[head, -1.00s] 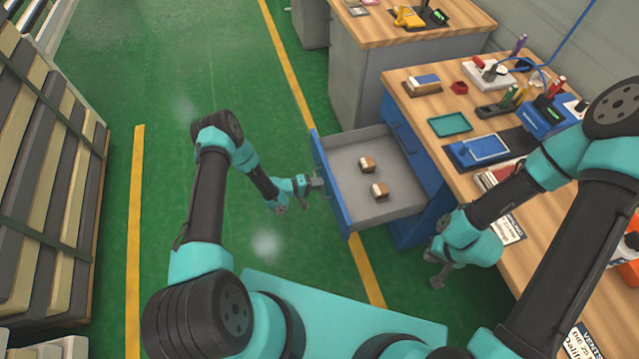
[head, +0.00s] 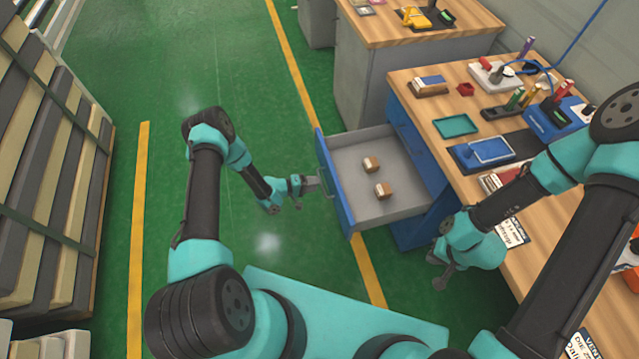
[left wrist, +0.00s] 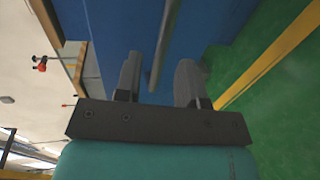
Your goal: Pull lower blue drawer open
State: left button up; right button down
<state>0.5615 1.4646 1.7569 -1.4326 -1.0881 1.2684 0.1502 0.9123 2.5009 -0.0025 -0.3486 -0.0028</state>
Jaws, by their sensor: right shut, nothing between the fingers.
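The blue drawer (head: 337,190) stands pulled out from the blue cabinet under the workbench. Its grey inside holds two small brown-and-white blocks, a far one (head: 371,164) and a near one (head: 383,190). My left gripper (head: 318,184) is at the outer side of the drawer front, by its handle. In the left wrist view, its fingers (left wrist: 158,80) are spread, with the grey handle bar (left wrist: 164,45) between them and gaps visible beside it. Whether a finger touches the bar is unclear. My right gripper (head: 440,277) is shut and empty, near the bench's front edge.
The wooden workbench (head: 422,110) carries a teal tray (head: 455,125), a blue device (head: 485,151) and tools. A second bench (head: 385,35) stands behind. Strapped stacked slabs (head: 50,170) stand at the left. The green floor (head: 255,100) left of the drawer is clear.

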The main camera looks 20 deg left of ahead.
pick_arm(q)
jog(key=v, duration=1.4)
jog(key=shift+d, duration=0.15)
jog(key=d+r+m+g+y, duration=0.2)
jog(key=d+r+y, duration=0.3)
jog(key=y, duration=0.1)
jog(key=s+d+r+m+g+y, duration=0.1)
jog(key=s+d+r+g, duration=0.1)
jog(key=s, duration=0.5)
jog(key=s+d+r+m+g+y, duration=0.2)
jog(key=s+d+r+g, duration=0.1)
jog(key=s+r, duration=0.4)
jog(key=shift+s+d+g, duration=0.3)
jog(key=shift+s+d, duration=0.1)
jog(key=shift+d, duration=0.05)
pick_arm(e)
jog(key=c, duration=1.9)
grip_release()
